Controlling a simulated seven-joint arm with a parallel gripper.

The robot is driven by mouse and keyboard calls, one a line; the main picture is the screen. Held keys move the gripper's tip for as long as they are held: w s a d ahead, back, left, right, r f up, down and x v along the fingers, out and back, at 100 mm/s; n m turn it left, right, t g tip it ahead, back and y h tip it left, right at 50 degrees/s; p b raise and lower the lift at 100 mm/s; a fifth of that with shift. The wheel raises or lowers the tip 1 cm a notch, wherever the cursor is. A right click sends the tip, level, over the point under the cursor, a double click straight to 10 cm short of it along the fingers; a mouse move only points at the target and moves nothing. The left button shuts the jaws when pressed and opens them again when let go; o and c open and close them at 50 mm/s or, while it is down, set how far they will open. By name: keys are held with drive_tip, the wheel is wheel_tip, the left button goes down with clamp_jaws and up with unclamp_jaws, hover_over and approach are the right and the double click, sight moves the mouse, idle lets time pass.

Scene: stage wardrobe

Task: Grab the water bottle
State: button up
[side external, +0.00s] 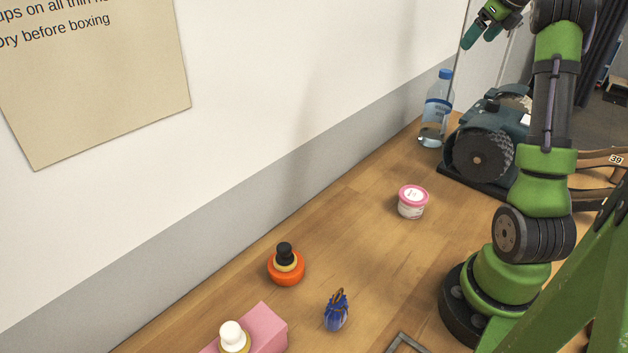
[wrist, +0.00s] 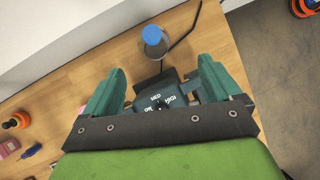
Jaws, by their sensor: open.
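The water bottle (side external: 436,108) is clear with a blue cap and a blue label. It stands upright at the far end of the wooden table, close to the wall. In the wrist view the bottle (wrist: 154,42) is seen from above, beyond the fingertips. My gripper (side external: 484,27) is open and empty, held high above the table near the bottle. In the wrist view my gripper (wrist: 162,76) has its two teal fingers spread wide, with a dark machine below between them.
The dark teal machine (side external: 482,153) with a round disc stands right beside the bottle. The wall (side external: 270,90) runs along the table's left edge.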

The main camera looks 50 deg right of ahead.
sight(448, 71)
drive_tip(key=shift+m, duration=0.8)
drive_tip(key=x, duration=1.1)
drive_tip(key=shift+w+a+f, duration=0.1)
drive_tip(key=shift+w+a, duration=0.2)
drive_tip(key=shift+a, duration=0.1)
drive_tip(key=shift+w+a+x, duration=0.1)
drive_tip(key=shift+a+x, duration=0.05)
drive_tip(key=shift+x, duration=1.2)
drive_tip(key=shift+w+a+x, duration=0.1)
drive_tip(key=shift+x, duration=1.25)
drive_tip(key=shift+c, duration=0.3)
